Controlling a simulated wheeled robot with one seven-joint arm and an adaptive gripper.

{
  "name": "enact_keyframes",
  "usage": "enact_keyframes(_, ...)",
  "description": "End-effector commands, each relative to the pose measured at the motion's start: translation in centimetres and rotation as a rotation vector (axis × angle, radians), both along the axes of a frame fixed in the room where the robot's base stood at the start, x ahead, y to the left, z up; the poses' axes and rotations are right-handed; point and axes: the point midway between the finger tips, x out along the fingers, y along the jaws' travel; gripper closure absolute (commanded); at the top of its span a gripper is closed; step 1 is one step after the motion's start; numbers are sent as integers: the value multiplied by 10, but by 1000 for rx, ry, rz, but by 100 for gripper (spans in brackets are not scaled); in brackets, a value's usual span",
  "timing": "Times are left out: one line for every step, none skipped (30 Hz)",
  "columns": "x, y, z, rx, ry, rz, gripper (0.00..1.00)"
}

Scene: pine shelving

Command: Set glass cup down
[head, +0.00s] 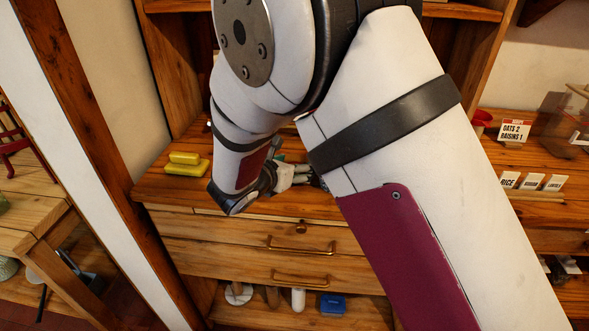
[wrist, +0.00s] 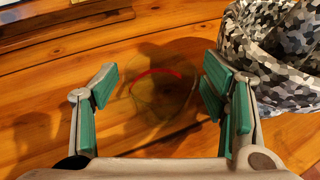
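The glass cup (wrist: 160,92) is clear and faint in the wrist view, with a red curved mark on it. It appears between the two green-padded fingers of my gripper (wrist: 161,70). The fingers are spread wide, with a small gap seen between the pads and the cup's outline. The cup seems to be over or on the wooden top; I cannot tell surely whether it touches the wood. In the head view my gripper (head: 292,177) is low over the counter, partly hidden by my arm, and the cup cannot be made out.
A grey-and-white camouflage-patterned object (wrist: 275,55) lies close to the right finger. Yellow blocks (head: 186,164) sit on the counter (head: 160,192) to the left. Labelled cards (head: 530,181) stand at the right. Drawers with handles (head: 300,247) are below the counter.

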Motion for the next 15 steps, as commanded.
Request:
enact_keyframes(0, 0, 0, 0, 0, 0, 46)
enact_keyframes(0, 0, 0, 0, 0, 0, 53)
enact_keyframes(0, 0, 0, 0, 0, 0, 62)
enact_keyframes(0, 0, 0, 0, 0, 0, 69)
enact_keyframes(0, 0, 0, 0, 0, 0, 76)
enact_keyframes(0, 0, 0, 0, 0, 0, 85)
enact_keyframes(0, 0, 0, 0, 0, 0, 85)
enact_keyframes(0, 0, 0, 0, 0, 0, 85)
enact_keyframes(0, 0, 0, 0, 0, 0, 90)
enact_keyframes(0, 0, 0, 0, 0, 0, 90)
enact_keyframes(0, 0, 0, 0, 0, 0, 90)
enact_keyframes(0, 0, 0, 0, 0, 0, 90)
enact_keyframes(0, 0, 0, 0, 0, 0, 90)
enact_keyframes(0, 0, 1, 0, 0, 0, 90)
enact_keyframes(0, 0, 2, 0, -1, 0, 90)
